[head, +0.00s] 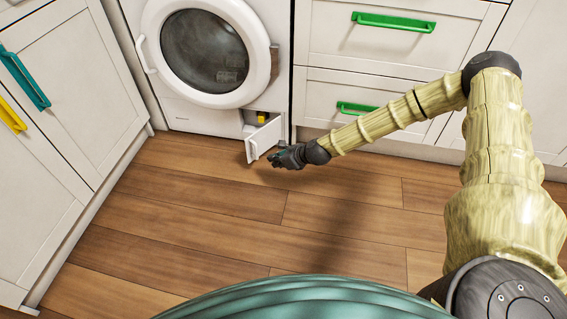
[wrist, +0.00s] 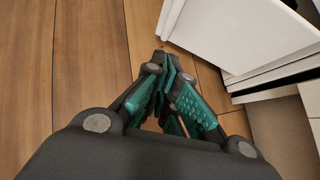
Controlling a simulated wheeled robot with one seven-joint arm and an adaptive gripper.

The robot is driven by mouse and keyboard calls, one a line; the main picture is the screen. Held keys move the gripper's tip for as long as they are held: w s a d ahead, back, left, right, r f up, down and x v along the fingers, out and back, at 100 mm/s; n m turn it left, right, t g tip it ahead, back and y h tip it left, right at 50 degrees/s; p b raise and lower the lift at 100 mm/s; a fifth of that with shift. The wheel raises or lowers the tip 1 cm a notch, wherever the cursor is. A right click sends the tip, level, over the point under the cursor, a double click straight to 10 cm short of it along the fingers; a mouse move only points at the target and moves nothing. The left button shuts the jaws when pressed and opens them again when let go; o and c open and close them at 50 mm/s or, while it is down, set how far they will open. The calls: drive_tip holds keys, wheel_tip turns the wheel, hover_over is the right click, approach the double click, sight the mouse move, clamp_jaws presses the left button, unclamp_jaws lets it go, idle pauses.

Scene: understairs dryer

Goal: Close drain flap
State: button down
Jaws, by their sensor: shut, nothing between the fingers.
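The drain flap (head: 263,139) is a small white panel at the bottom right of the dryer (head: 205,60). It stands open, swung out over the floor, and a yellow part (head: 262,118) shows in the opening behind it. My gripper (head: 276,158) is low over the floor, close to the flap's lower right side. In the wrist view my gripper (wrist: 170,70) has its teal fingers together with nothing between them. The flap (wrist: 225,32) shows there as a white panel right of the fingertips. I cannot tell whether they touch.
White drawers with green handles (head: 357,108) stand right of the dryer. White cabinets with teal (head: 24,78) and yellow (head: 11,116) handles stand at the left. The dryer's round door (head: 207,52) looks shut. The wooden floor (head: 220,220) in front is clear.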

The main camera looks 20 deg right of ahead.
drive_tip(key=w+a+b, duration=0.1)
drive_tip(key=w+a, duration=0.1)
drive_tip(key=w, duration=0.1)
drive_tip(key=shift+w+a+f+b, duration=0.2)
drive_tip(key=shift+w+a+b, duration=0.05)
drive_tip(key=shift+b, duration=0.1)
idle(0.3)
